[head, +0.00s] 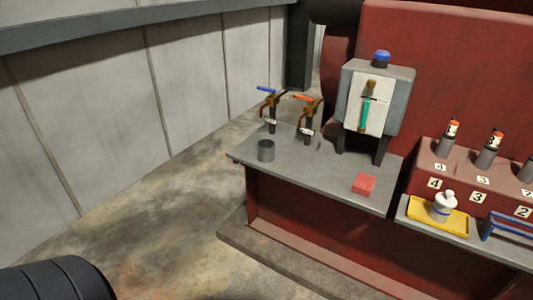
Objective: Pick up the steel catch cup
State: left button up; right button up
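Neither of my grippers shows in the head view, so nothing is seen touching the cup.
A second tap has an orange handle (303,98). A grey box (377,98) with a blue top stands behind a red block (364,184). At right are a white bottle (443,207) on a yellow tray (424,222) and numbered red housings (465,182).

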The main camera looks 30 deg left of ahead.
aim_at(266, 151)
jog(key=i+l, duration=0.25)
jog(key=i, duration=0.25)
jog(key=i+l, duration=0.3)
jog(key=i, duration=0.25)
jog(key=j+u, duration=0.05)
